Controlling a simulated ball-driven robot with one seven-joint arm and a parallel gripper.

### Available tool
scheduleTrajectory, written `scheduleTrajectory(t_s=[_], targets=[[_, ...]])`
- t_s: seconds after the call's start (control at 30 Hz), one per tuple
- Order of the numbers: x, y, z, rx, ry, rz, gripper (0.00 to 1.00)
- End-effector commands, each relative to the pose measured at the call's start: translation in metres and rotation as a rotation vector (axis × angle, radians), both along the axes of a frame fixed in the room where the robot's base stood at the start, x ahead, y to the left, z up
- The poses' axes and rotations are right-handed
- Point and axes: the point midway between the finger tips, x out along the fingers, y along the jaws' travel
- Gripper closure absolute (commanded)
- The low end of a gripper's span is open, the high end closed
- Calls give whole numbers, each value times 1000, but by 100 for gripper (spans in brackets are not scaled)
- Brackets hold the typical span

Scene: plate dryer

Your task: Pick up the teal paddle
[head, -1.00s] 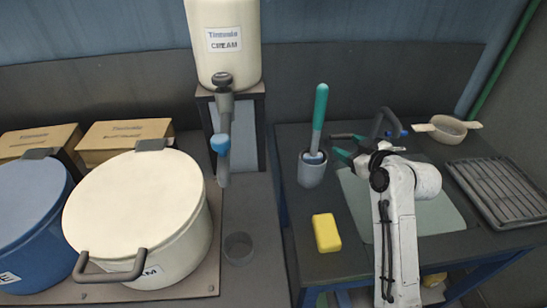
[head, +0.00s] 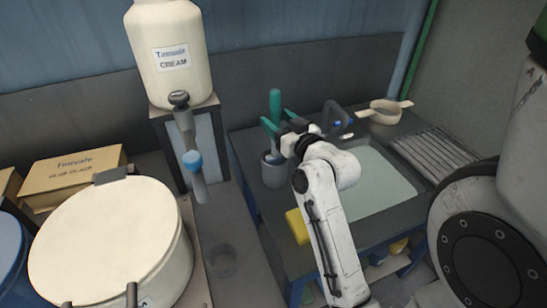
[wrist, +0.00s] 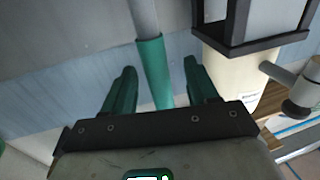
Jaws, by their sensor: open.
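A yellow sponge (head: 296,226) lies partly behind my arm. A sink (head: 380,185), a strainer (head: 386,111) and a ribbed drying rack (head: 437,152) are to the right. A cream dispenser (head: 170,60) and a large cream pot (head: 105,240) stand left.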

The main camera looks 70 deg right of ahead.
Motion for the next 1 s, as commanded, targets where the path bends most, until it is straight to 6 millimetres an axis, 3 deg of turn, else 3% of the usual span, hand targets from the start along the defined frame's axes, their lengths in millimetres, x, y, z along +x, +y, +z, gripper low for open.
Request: scheduleTrajectory(t_s=[0.3,0.6,1.0], targets=[[31,-28,2,0,0,0,42],[34,-30,1,0,0,0,43],[34,-30,1,0,0,0,81]])
